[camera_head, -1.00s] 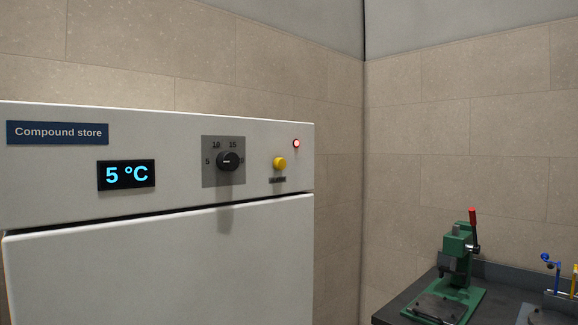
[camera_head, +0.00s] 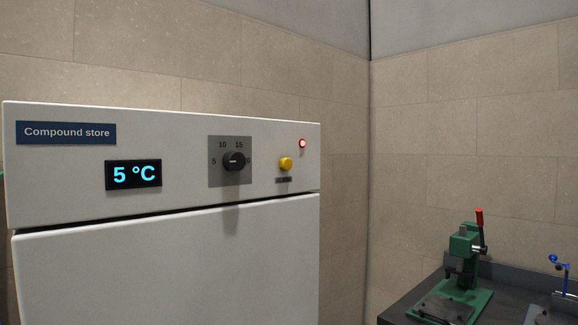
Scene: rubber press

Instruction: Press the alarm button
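The yellow button (camera_head: 286,163) sticks out from the upper front panel of the white compound store cabinet (camera_head: 130,270). A small dark label (camera_head: 284,180), too small to read, sits just below it. A small round red light (camera_head: 302,143) with a pale centre is above and to the right of the button. My gripper is not in view, and nothing covers the button.
Left of the button is a black dial (camera_head: 234,161) on a grey plate. A display (camera_head: 133,174) reads 5 °C below a blue "Compound store" sign (camera_head: 66,132). At lower right, a green press (camera_head: 464,260) with a red-tipped lever stands on a dark bench (camera_head: 402,303).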

